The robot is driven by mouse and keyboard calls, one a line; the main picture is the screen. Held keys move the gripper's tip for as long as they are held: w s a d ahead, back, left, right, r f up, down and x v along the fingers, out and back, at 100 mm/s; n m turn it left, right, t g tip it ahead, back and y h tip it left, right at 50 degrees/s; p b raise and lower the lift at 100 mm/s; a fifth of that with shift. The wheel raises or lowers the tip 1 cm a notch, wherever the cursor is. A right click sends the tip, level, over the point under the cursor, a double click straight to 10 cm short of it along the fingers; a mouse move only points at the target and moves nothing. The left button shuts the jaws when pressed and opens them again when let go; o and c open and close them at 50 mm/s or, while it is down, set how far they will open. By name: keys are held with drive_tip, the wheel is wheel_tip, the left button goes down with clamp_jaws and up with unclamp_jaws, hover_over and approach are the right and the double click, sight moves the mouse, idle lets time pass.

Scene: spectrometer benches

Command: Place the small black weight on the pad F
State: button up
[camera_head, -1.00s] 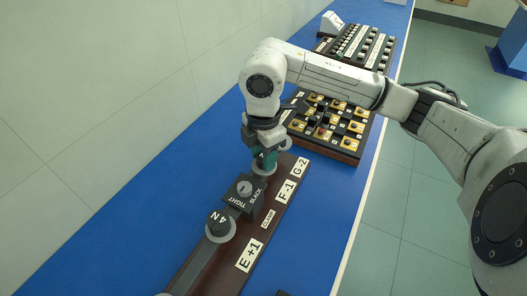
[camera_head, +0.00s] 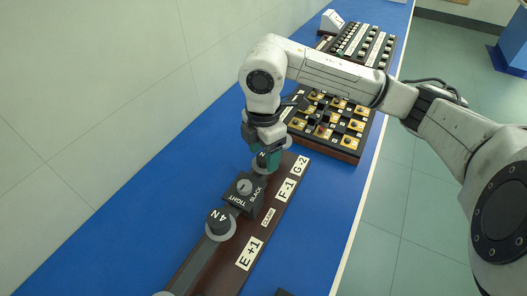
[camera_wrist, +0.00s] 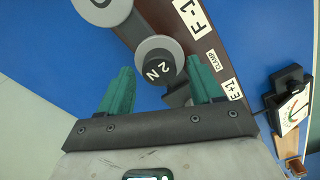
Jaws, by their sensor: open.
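The small black weight (camera_wrist: 153,66), marked 2 N, sits on a round grey pad (camera_wrist: 158,40) beside the F -1 label (camera_wrist: 192,18) in the wrist view. In the head view the weight (camera_head: 263,155) and the pad (camera_head: 262,169) are partly hidden by my gripper (camera_head: 267,159). My gripper's green fingers (camera_wrist: 160,63) are open, one on each side of the weight in the wrist view, with gaps visible. The weight looks upright on the pad.
A black clamp block (camera_head: 243,194), marked TIGHT and SLACK, stands on the beam board nearer me. A dark board with yellow squares (camera_head: 350,125) lies behind.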

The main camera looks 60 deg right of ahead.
sight(264, 157)
wheel_tip(264, 157, up, 12)
drive_tip(key=b, duration=0.1)
drive_tip(key=shift+f, duration=0.15)
idle(0.6)
